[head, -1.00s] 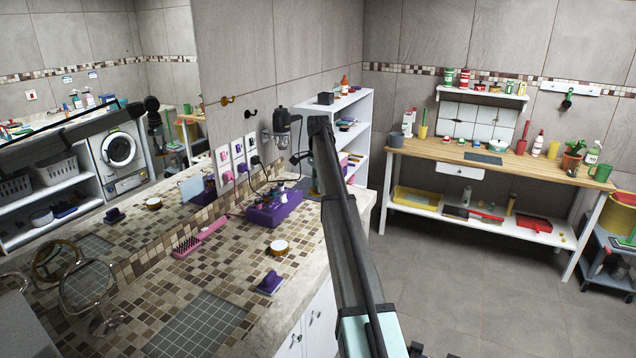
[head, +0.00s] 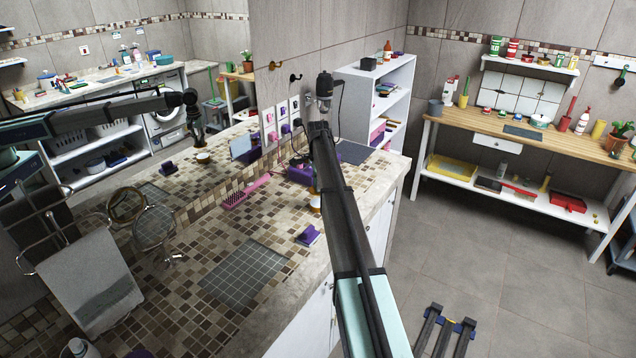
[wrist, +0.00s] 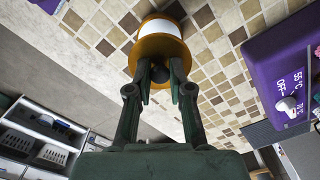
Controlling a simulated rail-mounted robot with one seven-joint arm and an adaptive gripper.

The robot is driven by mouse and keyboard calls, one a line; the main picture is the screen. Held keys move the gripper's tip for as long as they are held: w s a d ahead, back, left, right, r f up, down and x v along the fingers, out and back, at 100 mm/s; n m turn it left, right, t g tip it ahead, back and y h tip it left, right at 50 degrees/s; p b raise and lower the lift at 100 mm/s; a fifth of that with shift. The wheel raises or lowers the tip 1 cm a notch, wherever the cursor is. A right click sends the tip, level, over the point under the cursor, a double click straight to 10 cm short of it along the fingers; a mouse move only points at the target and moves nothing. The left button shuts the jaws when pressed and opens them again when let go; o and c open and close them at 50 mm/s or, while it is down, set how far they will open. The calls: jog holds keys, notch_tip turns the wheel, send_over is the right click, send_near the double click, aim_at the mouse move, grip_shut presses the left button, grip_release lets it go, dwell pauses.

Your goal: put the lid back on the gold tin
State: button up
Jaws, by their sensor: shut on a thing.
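In the wrist view my gripper (wrist: 160,78) is shut on a small dark knob on a round gold lid (wrist: 160,49). A white band of the gold tin (wrist: 160,27) shows directly beyond the lid. I cannot tell whether the lid is fully seated or slightly apart from the tin. In the head view my arm hides the gripper and most of the tin (head: 315,205), whose side shows just left of the arm on the counter. The mirror also shows my gripper just above the tin.
A purple box with a dial (wrist: 285,75) stands close beside the tin. A purple item (head: 308,236) sits nearer on the mosaic counter (head: 215,220). A pink brush (head: 245,190) lies to the left, and a round mirror (head: 152,228) stands further left.

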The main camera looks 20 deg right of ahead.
aim_at(318, 203)
jog(key=shift+f+b, duration=0.9)
jog(key=shift+f, duration=1.85)
jog(key=shift+f, duration=0.15)
jog(key=o, duration=1.4)
jog(key=shift+a+r+p, duration=0.1)
jog(key=shift+r+p, duration=1.25)
jog(key=shift+r, duration=2.15)
grip_shut()
